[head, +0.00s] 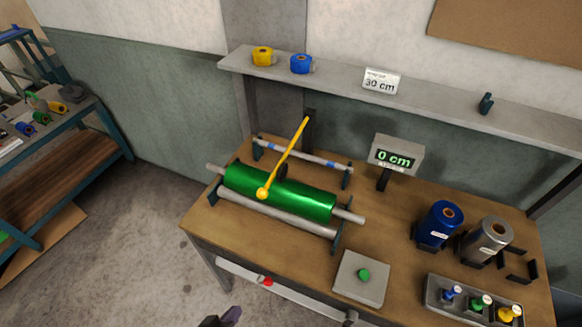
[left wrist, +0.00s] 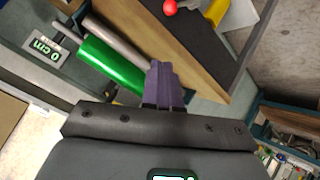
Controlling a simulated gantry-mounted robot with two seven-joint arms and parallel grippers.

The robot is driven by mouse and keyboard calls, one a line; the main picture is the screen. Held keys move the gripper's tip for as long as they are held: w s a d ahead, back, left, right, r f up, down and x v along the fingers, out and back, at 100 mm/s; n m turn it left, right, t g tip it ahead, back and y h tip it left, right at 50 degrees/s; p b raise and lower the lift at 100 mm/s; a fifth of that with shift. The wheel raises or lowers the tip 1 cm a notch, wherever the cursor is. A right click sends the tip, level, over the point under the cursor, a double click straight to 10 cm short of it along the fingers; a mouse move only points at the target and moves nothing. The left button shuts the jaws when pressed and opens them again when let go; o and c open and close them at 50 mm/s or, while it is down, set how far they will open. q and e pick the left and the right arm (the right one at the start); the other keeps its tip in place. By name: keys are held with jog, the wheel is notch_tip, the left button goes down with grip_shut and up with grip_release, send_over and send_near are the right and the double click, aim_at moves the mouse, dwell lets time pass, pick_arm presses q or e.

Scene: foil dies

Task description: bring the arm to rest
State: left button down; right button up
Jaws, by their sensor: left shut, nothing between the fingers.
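The roll also shows in the left wrist view (left wrist: 110,63), beyond the fingers. My right gripper is in neither view.
A display (head: 396,158) reads 0 cm. A green-button box (head: 361,278), a blue roll (head: 438,225), a silver roll (head: 486,240) and a tray of small dies (head: 432,296) stand on the bench. A shelf (head: 430,99) runs behind. Open floor (head: 130,235) lies at left.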

pick_arm(q)
jog(key=s+a+r+m+g+y+p, duration=0.2)
jog(key=s+a+r+m+g+y, duration=0.25)
jog(key=s+a+g, duration=0.35)
notch_tip(320, 180, up, 18)
jog(key=d+t+p, duration=0.1)
jog(key=t+p, duration=0.1)
jog(key=p, duration=1.4)
jog(key=shift+s+f+h, duration=0.25)
jog(key=shift+s+h, duration=0.1)
jog(key=shift+n, duration=0.25)
